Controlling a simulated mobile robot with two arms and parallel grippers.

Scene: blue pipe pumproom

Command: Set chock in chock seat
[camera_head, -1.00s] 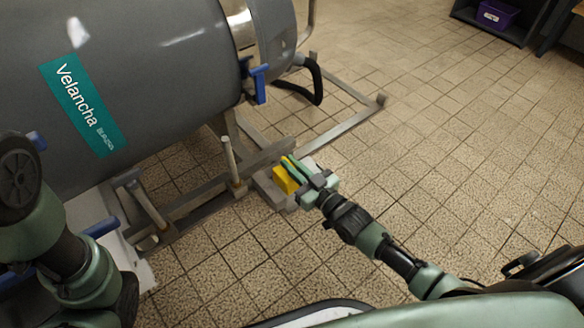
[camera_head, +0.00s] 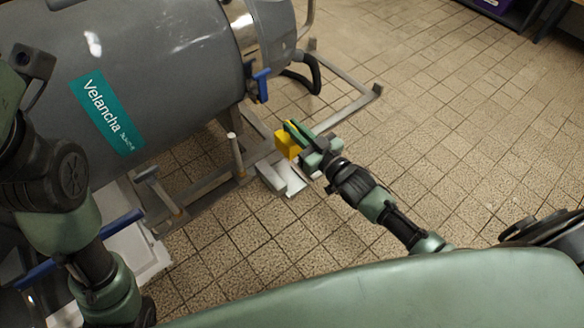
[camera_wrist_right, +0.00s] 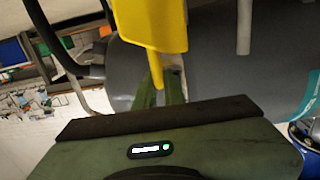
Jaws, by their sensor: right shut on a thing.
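The yellow chock (camera_head: 287,144) is held in my right gripper (camera_head: 298,138), near the end of the metal frame under the grey tank. It also shows large at the top of the right wrist view (camera_wrist_right: 152,25), between the fingers. A pale grey block with a light plate (camera_head: 284,179), which may be the chock seat, sits by the frame just below the chock in the head view. The chock appears apart from it. My left arm comes in at the left of the head view; its gripper fingers are not visible.
The grey tank (camera_head: 190,60) with a teal label fills the upper left. Its metal frame (camera_head: 350,107) reaches right along the floor. A black hose (camera_head: 305,75) hangs near the tank end. The tiled floor (camera_head: 440,130) to the right is clear.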

